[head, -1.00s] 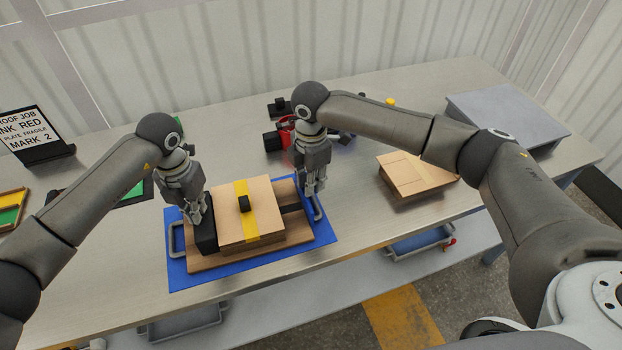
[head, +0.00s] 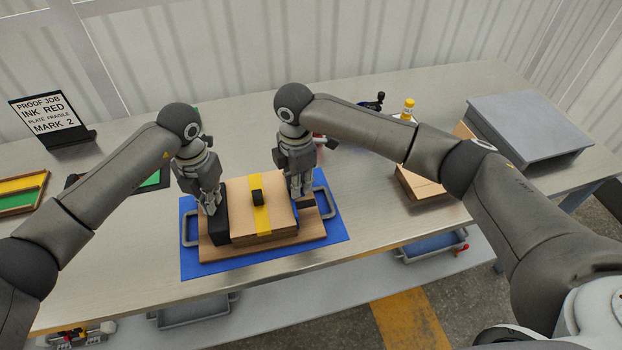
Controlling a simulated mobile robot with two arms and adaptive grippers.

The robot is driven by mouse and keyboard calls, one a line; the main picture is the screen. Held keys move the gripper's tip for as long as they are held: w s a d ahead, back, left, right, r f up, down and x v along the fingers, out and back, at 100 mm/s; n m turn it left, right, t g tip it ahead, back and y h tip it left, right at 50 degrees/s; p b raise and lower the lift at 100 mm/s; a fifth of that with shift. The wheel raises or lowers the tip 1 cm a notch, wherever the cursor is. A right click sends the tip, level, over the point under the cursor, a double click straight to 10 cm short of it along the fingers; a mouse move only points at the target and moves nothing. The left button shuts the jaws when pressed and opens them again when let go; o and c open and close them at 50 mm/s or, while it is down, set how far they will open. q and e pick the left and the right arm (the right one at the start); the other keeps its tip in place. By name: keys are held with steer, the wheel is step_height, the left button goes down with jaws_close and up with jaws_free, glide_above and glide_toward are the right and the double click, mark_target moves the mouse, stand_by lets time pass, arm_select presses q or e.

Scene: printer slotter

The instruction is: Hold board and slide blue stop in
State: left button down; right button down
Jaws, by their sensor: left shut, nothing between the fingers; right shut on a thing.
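A wooden board (head: 214,252) lies on a blue mat (head: 200,270) with a grey handle at each side. On it sits a lighter wooden block (head: 240,213) with a yellow strip (head: 262,222) and a black knob. A black block (head: 221,230) stands at its left side. My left gripper (head: 211,210) is shut and empty, its tips against or just beside the black block's top. My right gripper (head: 300,195) points down at the light block's right edge, shut on a mostly hidden piece. A small blue patch, seemingly the blue stop (head: 298,211), shows under its fingers.
A dark bar (head: 311,201) lies on the board's right end. A sign (head: 50,115) and a yellow-green tray (head: 22,192) stand at left. Wooden pieces (head: 420,186), a yellow-capped bottle (head: 408,107) and a grey platform (head: 525,120) are at right. The table's front edge is close.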

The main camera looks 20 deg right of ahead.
arm_select(q)
steer(key=shift+f, duration=0.15)
arm_select(e)
steer(key=shift+a, duration=0.1)
steer(key=c, duration=1.3)
jaws_free()
steer(key=shift+c, duration=0.2)
step_height(320, 180, up, 12)
steer(key=shift+s+r, duration=0.1)
arm_select(q)
steer(key=shift+w+r+p, duration=0.15)
steer(key=shift+r+p, duration=0.4)
steer(key=shift+r, duration=0.4)
steer(key=shift+r+p, duration=0.85)
steer(key=shift+r, duration=1.25)
arm_select(e)
steer(key=shift+r, duration=1.3)
